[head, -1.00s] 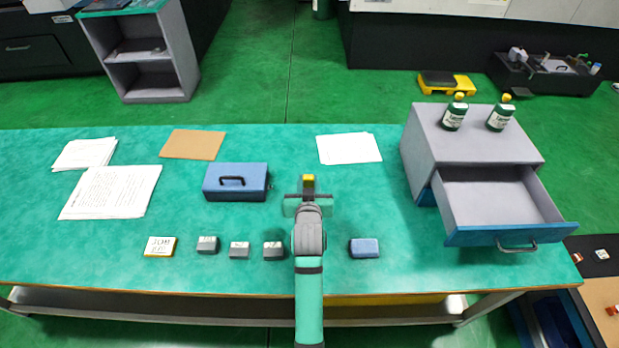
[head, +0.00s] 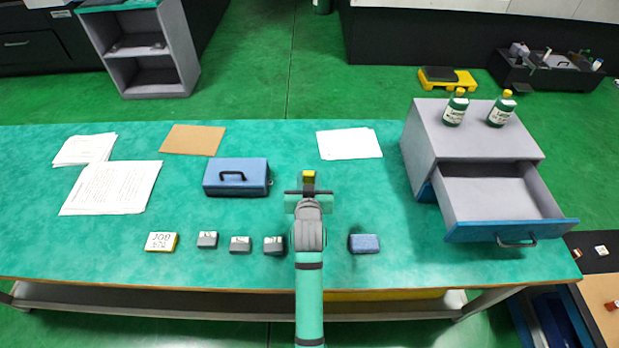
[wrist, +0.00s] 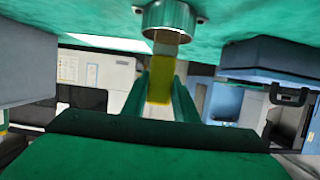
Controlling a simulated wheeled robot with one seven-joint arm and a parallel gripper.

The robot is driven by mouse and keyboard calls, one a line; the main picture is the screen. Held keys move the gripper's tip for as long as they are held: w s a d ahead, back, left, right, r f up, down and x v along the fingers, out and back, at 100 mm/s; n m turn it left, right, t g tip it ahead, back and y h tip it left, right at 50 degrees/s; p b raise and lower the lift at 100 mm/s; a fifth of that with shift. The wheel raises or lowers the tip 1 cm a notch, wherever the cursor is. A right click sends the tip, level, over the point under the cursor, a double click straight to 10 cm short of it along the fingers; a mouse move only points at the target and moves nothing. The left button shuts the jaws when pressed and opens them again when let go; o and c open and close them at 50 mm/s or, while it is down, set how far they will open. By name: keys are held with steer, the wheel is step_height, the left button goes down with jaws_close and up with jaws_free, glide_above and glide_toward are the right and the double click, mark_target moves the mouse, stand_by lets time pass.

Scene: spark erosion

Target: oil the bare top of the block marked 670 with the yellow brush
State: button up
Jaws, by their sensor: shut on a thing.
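My gripper (head: 308,186) is shut on the yellow brush (head: 309,175) above the middle of the bench. The wrist view appears upside down and shows the yellow brush (wrist: 160,82) between my fingers. Its pale end points toward a round metal cup-like piece (wrist: 168,17) at the bench; I cannot tell whether they touch. Three small grey blocks stand in a row left of my arm: the left block (head: 208,240), the middle block (head: 240,244) and the right block (head: 273,245). Their marks are too small to read, so I cannot tell which is 670.
A job card (head: 160,242) lies left of the blocks, its number unclear. A blue pad (head: 364,243) lies right of my arm. A blue cash box (head: 222,188) stands behind the blocks. A grey cabinet (head: 427,140) with an open drawer (head: 505,234) and two green bottles stands at right.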

mark_target(308, 173)
steer(key=shift+f, duration=0.2)
steer(key=shift+d, duration=0.1)
steer(key=shift+a+f, duration=0.2)
steer(key=shift+d+f, duration=0.15)
stand_by(0.7)
steer(key=shift+w+r, duration=0.15)
steer(key=shift+r, duration=0.5)
steer(key=shift+d+r, duration=0.1)
steer(key=shift+r, duration=0.55)
steer(key=shift+a+r, duration=0.3)
steer(key=shift+r, duration=0.55)
steer(key=shift+s+d+r, duration=0.1)
steer(key=shift+r, duration=0.65)
steer(key=shift+s+d+r, duration=0.1)
steer(key=shift+r, duration=0.6)
